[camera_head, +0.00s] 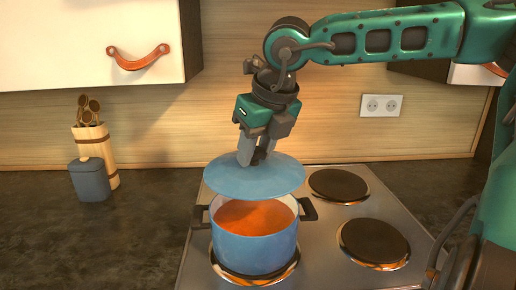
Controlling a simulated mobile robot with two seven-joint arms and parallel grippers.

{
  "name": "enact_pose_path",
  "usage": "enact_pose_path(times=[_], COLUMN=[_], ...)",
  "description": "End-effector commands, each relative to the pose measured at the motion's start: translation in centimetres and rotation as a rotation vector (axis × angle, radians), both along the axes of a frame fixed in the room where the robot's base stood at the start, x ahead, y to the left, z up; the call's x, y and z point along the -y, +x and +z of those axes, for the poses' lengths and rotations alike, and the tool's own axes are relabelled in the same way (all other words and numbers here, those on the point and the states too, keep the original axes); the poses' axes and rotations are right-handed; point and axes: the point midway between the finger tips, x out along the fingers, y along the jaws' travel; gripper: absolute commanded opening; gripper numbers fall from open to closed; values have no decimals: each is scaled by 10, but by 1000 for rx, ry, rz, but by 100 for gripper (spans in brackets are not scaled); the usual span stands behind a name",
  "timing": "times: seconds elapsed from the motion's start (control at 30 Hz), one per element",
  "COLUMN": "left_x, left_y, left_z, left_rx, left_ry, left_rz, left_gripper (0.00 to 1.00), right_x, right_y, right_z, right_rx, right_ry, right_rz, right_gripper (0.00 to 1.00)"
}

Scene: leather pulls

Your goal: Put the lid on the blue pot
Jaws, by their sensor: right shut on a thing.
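The blue pot (255,250) stands on the front left burner of the stove. It is open at the front, and an orange-red filling shows inside its pale rim. Dark handles stick out at its left and right. The blue lid (254,181) is above the pot, roughly level, with a visible gap between it and the front rim. My right gripper (254,158) points down over the lid and is shut on it near its middle; the fingertips hide the grip point. My left gripper is not in view.
The stove (330,262) has other dark burners (373,242) to the right of the pot. A blue canister (90,180) and a wooden utensil holder (97,150) stand at the left on the dark counter (120,245). A cabinet (95,45) hangs above.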

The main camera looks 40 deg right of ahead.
Motion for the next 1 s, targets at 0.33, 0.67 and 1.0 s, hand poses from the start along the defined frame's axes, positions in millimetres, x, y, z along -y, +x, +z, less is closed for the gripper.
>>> enact_pose_path(times=[0.33,0.67,1.0], left_x=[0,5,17], left_y=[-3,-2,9], left_z=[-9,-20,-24], left_rx=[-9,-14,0], left_ry=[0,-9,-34], left_rz=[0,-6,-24], left_gripper=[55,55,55], right_x=[0,0,0], right_y=[0,0,0], right_z=[-12,-44,-66], right_rx=[0,-1,2], right_ry=[0,0,0], right_rz=[0,0,0], right_gripper=[0,0,0])
